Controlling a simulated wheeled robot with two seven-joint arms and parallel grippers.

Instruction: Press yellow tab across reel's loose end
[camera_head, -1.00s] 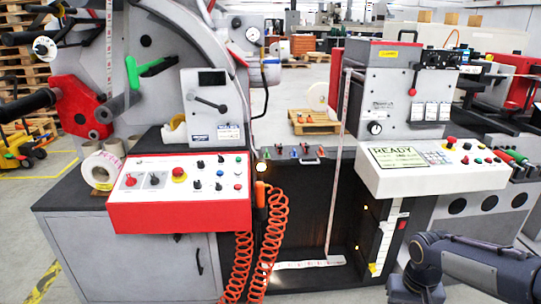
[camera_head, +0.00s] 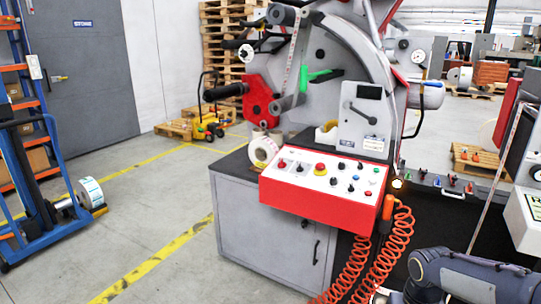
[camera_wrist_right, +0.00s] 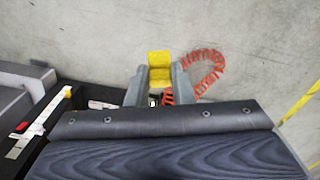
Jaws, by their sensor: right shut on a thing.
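My right gripper (camera_wrist_right: 158,90) is shut on a yellow tab (camera_wrist_right: 159,68) in the right wrist view. The tab sticks out beyond the fingertips, with the grey floor behind it. In the head view my right forearm comes in at the lower right, in front of the machine; the tab cannot be made out there. A white label reel (camera_head: 264,150) stands on the dark cabinet top, left of the control panel. Another reel (camera_head: 91,194) sits low on a blue lift at the left. A loose end cannot be made out on either. My left gripper is not in view.
The red and white control panel (camera_head: 322,187) juts out from the rewinder's front. Orange coiled hose (camera_head: 385,255) hangs below it, and also shows in the wrist view (camera_wrist_right: 205,72). The blue lift (camera_head: 35,165) stands at the left. Floor between lift and cabinet (camera_head: 265,228) is clear.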

